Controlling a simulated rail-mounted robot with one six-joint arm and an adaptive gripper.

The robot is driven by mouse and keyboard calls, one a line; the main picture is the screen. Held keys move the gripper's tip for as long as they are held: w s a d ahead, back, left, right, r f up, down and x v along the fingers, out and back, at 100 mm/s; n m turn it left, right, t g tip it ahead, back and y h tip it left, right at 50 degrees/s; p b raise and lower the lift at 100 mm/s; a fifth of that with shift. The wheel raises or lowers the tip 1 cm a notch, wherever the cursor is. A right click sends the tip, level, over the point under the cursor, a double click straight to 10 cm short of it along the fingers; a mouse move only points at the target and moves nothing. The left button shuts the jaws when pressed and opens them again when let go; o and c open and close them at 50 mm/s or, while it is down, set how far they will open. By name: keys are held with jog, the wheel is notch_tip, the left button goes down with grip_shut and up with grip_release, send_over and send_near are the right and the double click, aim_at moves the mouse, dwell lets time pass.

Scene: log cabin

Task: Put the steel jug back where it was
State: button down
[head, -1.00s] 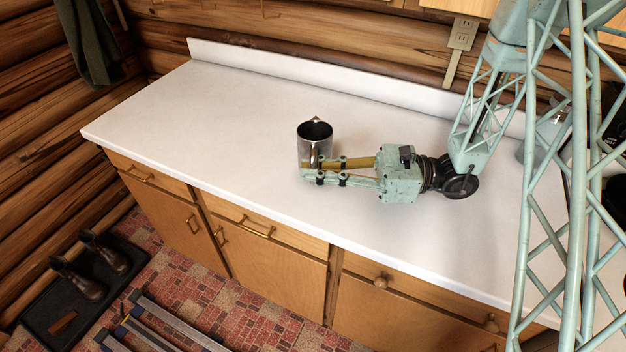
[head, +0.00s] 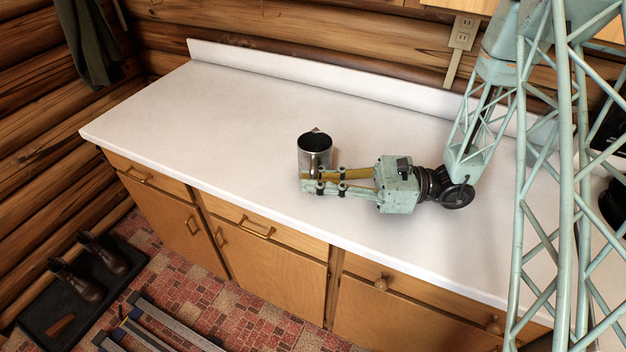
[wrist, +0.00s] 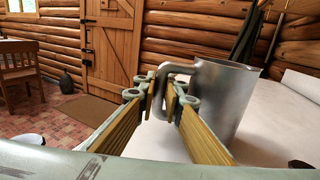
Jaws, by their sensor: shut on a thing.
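The steel jug (head: 314,150) is upright over the front middle part of the white counter (head: 240,110). My gripper (head: 308,181) reaches it from the right and is shut on its handle. In the wrist view the jug (wrist: 220,100) stands just beyond the fingers, with its handle between the fingertips (wrist: 170,98). The jug's base is partly hidden by the fingers, so I cannot tell if it touches the counter or hangs slightly above it.
The counter is clear to the left of and behind the jug. A low backsplash (head: 300,75) runs along the back. The counter's front edge lies close in front of the gripper. In the wrist view, a chair (wrist: 22,65) and a plank door (wrist: 112,50) are far off.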

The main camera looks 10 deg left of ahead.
jog(key=c, duration=2.7)
grip_release()
jog(key=shift+r, duration=0.15)
jog(key=shift+d, duration=0.1)
jog(key=shift+w+d+p, duration=0.35)
jog(key=shift+d, duration=1.6)
jog(key=shift+w+d+p, duration=0.35)
jog(key=shift+d, duration=1.55)
jog(key=shift+w+d+p, duration=0.35)
jog(key=shift+d, duration=1.6)
jog(key=shift+r, duration=0.1)
